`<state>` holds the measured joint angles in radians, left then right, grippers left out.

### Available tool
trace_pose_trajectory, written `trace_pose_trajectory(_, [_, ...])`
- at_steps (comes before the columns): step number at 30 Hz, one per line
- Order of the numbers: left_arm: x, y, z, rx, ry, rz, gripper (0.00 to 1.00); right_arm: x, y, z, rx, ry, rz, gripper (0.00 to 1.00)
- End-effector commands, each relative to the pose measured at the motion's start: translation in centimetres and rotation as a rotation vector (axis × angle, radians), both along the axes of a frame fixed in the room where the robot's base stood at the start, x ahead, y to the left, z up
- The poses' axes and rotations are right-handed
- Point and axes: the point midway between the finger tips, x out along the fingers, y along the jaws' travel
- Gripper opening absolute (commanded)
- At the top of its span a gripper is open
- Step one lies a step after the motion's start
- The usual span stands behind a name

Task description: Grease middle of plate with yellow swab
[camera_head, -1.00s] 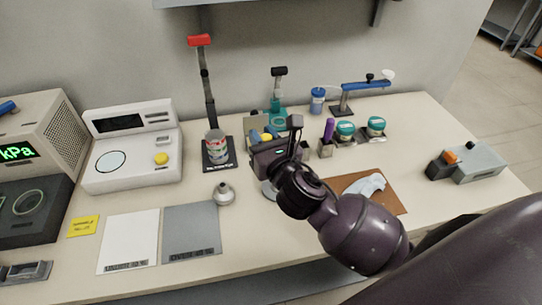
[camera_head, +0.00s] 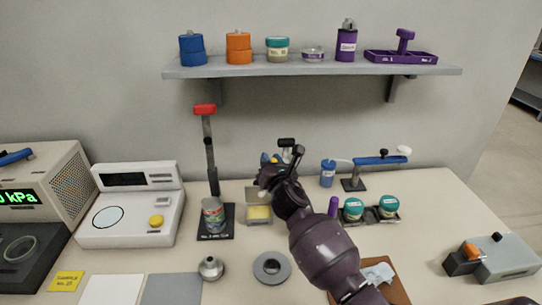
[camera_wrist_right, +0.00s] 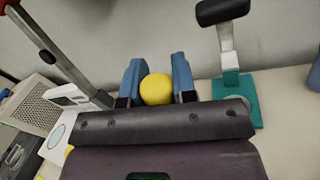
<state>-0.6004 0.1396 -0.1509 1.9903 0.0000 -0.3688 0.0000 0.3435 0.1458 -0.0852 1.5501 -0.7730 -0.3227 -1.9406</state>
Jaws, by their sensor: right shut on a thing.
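My right gripper (camera_head: 271,159) is raised above the middle of the bench. In the right wrist view its two blue fingers (camera_wrist_right: 157,80) are shut on the yellow swab (camera_wrist_right: 156,88), whose round yellow head shows between them. The swab's stem is hidden. A round grey plate (camera_head: 258,266) with a paler round middle lies flat on the bench, below and apart from the gripper. My left gripper is not in view.
A box with a yellow pad (camera_head: 259,213) stands behind the plate. A teal stand (camera_wrist_right: 240,100) with a black handle is right of the fingers in the wrist view. A can (camera_head: 213,216) stands on a red-topped press. A shelf (camera_head: 310,70) with jars hangs above.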

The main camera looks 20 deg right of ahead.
Motion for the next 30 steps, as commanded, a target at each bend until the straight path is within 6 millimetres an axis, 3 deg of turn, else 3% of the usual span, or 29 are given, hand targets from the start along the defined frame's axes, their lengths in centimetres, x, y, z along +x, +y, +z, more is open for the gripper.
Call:
trace_pose_trajectory(11, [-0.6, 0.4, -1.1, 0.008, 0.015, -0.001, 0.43, 0.0, 0.3, -0.6, 0.054, -0.016, 0.021, 0.02])
trace_pose_trajectory(22, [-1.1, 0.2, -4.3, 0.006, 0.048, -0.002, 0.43, 0.0, 0.4, -4.0, 0.054, -0.011, 0.021, 0.02])
trace_pose_trajectory(30, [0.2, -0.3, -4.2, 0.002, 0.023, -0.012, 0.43, 0.0, 0.4, -5.8, 0.054, -0.014, 0.022, 0.02])
